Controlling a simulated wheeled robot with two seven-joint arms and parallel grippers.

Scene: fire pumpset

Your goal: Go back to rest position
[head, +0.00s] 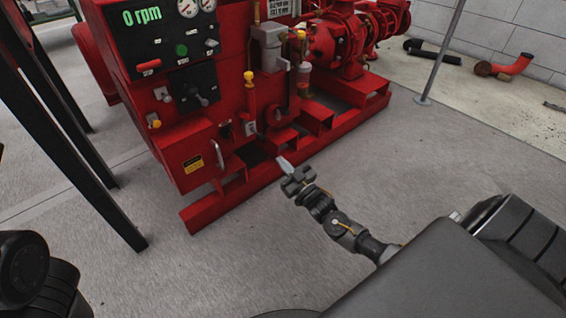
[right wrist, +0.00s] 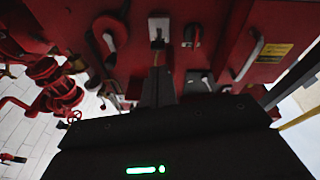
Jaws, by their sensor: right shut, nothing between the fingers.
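My right gripper (head: 284,163) is shut and empty. In the right wrist view the narrow shut fingers (right wrist: 157,80) point up towards the red housing, in line with a light switch plate (right wrist: 158,28); the distance is hard to tell. The pumpset's black panel (head: 160,35) reads 0 rpm in green and carries two round gauges, and a lower black panel (head: 193,88) holds a switch. My left gripper is not in view.
Dark slanted posts (head: 75,140) stand on the left, near the pumpset. A thin grey pole (head: 440,50) stands on the right. A red pipe piece (head: 512,66) lies by the back wall. The grey floor (head: 450,150) to the right is clear.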

